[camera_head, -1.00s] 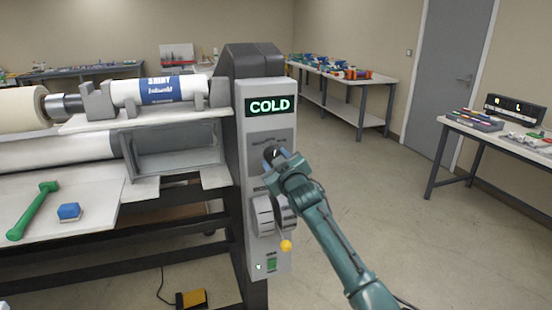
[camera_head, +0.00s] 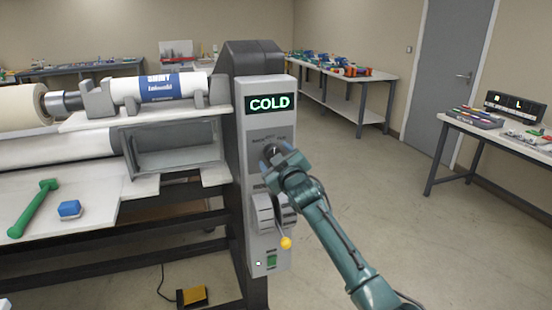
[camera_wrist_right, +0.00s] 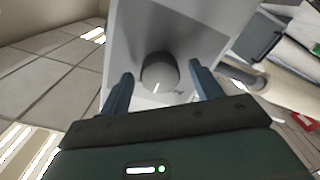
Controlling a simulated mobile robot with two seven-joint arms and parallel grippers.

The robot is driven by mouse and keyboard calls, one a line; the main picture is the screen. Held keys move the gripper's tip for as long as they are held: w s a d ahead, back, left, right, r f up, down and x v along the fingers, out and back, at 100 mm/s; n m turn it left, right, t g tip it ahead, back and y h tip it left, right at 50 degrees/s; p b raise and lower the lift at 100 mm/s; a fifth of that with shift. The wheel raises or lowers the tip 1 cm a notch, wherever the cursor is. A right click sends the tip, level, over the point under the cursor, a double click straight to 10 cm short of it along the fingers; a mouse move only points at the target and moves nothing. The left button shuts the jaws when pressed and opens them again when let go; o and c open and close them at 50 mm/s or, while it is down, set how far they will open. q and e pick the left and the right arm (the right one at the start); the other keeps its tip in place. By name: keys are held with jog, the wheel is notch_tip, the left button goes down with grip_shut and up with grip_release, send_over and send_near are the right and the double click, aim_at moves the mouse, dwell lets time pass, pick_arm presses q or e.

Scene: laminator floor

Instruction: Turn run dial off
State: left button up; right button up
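The run dial (camera_wrist_right: 160,72) is a dark grey round knob with a white mark, on the light grey panel of the laminator's control column (camera_head: 284,190). In the right wrist view it sits between the two fingers of my right gripper (camera_wrist_right: 162,84), with a gap on each side. The fingers are open. In the head view my right gripper (camera_head: 274,158) is at the panel below the green "COLD" display (camera_head: 270,104) and mostly covers the dial. The dial's printed labels are too blurred to read surely. My left gripper is not in view.
Below the dial are a large grey wheel-like part and a yellow-knobbed lever (camera_head: 286,242). The laminator's rolls and bed (camera_head: 70,200) lie left, with a green tool (camera_head: 34,208) and a blue block (camera_head: 69,209). A yellow pedal (camera_head: 193,296) is on the floor.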

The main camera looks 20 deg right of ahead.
pick_arm(q)
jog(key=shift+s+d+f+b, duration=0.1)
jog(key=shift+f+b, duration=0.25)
jog(key=shift+b, duration=0.55)
pick_arm(e)
jog(key=s, duration=1.3)
jog(key=shift+d, duration=0.25)
jog(key=shift+s+f, duration=0.1)
jog(key=s+a+f+m+g+y, duration=0.1)
jog(key=s+a+f+m+g, duration=0.15)
jog(key=s+f, duration=0.95)
jog(key=s+a+f+m+g+y, duration=0.1)
jog(key=s+a+f+g, duration=0.2)
jog(key=s+f, duration=0.85)
jog(key=s+a+f+m+g, duration=0.1)
jog(key=s+f+g, duration=0.1)
jog(key=s+f, duration=0.5)
notch_tip(320, 180, down, 3)
jog(key=shift+r, duration=0.1)
jog(key=shift+s, duration=0.1)
